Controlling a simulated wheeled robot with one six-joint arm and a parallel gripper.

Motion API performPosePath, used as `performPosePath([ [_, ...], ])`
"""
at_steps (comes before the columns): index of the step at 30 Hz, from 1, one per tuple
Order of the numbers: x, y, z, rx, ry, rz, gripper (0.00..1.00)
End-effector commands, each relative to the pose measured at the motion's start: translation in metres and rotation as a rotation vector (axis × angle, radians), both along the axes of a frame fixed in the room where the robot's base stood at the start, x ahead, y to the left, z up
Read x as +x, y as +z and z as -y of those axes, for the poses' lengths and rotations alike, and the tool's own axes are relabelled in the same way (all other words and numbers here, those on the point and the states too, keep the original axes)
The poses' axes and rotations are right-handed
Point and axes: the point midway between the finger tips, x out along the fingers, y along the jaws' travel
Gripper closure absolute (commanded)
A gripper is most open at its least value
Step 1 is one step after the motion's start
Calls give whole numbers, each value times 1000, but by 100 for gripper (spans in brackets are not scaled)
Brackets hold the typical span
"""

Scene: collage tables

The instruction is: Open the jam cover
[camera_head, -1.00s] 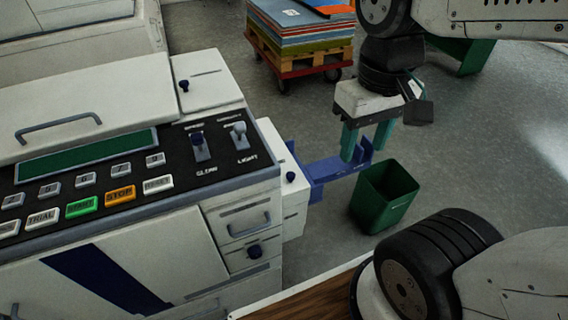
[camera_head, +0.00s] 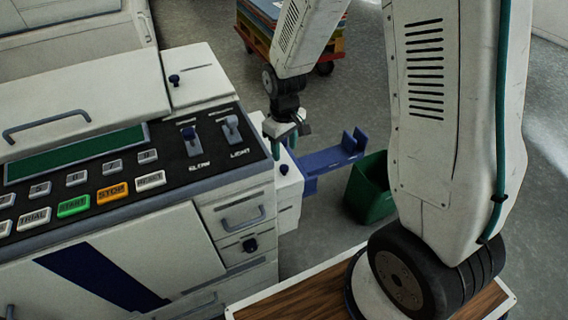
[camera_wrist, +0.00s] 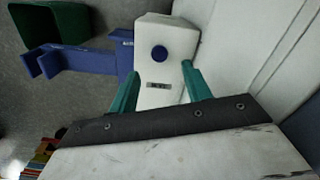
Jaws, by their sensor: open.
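The jam cover appears to be the white box (camera_head: 289,198) on the right side of the white copier-like machine, with a round blue knob (camera_head: 284,169). In the wrist view the white box (camera_wrist: 178,40) has the blue knob (camera_wrist: 159,53) and a small dark label, too small to read surely. My gripper (camera_head: 280,142) has teal fingers and is open, just above the box in the head view. In the wrist view my gripper (camera_wrist: 159,74) has one finger on each side of the box's near end; I cannot tell whether they touch it. The cover looks closed.
A blue tray bracket (camera_head: 330,158) juts right from the box. A dark green bin (camera_head: 368,190) stands on the floor beside it. The machine's control panel (camera_head: 130,180) lies to the left. A stacked pallet cart (camera_head: 325,50) is behind. Grey floor is open around the bin.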

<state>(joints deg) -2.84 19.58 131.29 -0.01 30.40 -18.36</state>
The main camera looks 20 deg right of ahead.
Motion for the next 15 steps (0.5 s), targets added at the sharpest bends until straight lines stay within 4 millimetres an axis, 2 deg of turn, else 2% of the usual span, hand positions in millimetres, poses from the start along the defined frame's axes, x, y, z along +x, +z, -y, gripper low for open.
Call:
performPosePath([
  [5,4,-11,0,1,25,21,51],
  [15,3,-64,0,2,23,20,51],
])
